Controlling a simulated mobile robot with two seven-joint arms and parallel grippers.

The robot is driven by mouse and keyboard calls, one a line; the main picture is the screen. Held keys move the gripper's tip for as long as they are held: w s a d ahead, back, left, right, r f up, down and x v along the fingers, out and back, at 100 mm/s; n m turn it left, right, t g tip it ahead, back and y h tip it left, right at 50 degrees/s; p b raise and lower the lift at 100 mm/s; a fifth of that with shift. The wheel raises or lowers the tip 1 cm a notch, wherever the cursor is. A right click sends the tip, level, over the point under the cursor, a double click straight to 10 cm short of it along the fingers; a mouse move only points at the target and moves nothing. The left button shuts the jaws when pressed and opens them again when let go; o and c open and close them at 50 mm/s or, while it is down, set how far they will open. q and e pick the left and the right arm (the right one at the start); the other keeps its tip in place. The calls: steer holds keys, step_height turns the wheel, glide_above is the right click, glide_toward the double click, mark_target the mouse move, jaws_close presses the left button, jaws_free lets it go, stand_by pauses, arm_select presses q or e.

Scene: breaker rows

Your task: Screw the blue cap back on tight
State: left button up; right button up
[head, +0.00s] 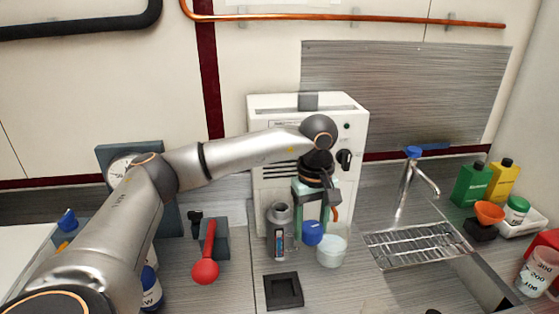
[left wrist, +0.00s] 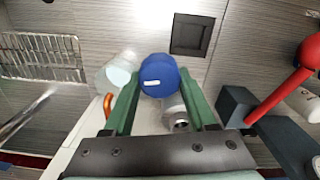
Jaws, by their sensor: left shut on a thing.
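The blue cap (head: 313,233) is held between the fingertips of my left gripper (head: 313,222), which points down in front of the white machine. In the left wrist view the blue cap (left wrist: 158,76) sits between the two green fingers of the left gripper (left wrist: 159,84). A whitish open-looking jar (head: 331,252) stands just right of and below the cap; it also shows in the left wrist view (left wrist: 114,75). A silver bottle with a label (head: 279,232) stands left of the cap. Which of them the cap fits, I cannot tell. My right gripper is not in view.
The white machine (head: 262,120) stands behind. A black square tray (head: 283,291) lies in front, and a red-ended tool (head: 206,268) to the left. A sink with a drain rack (head: 417,245) and tap (head: 405,185) is at right, with green (head: 471,184) and yellow (head: 503,180) bottles beyond.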

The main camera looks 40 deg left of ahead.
arm_select(q)
steer(key=a+r+n+p, duration=0.1)
steer(key=a+r+n, duration=0.2)
steer(key=n, duration=0.1)
steer(key=w+a+r+n+p, duration=0.1)
steer(key=a+r+n, duration=0.2)
steer(key=a, duration=0.1)
steer(key=w+a+r+n+p, duration=0.1)
steer(key=a+r+n, duration=0.2)
steer(key=a+n, duration=0.1)
steer(key=shift+a+n+p, duration=0.15)
steer(key=shift+n+p, duration=0.15)
steer(key=shift+p, duration=0.1)
steer(key=shift+w, duration=0.1)
steer(key=shift+f+b, duration=1.2)
steer(key=shift+f, duration=1.85)
steer(key=shift+p, duration=1)
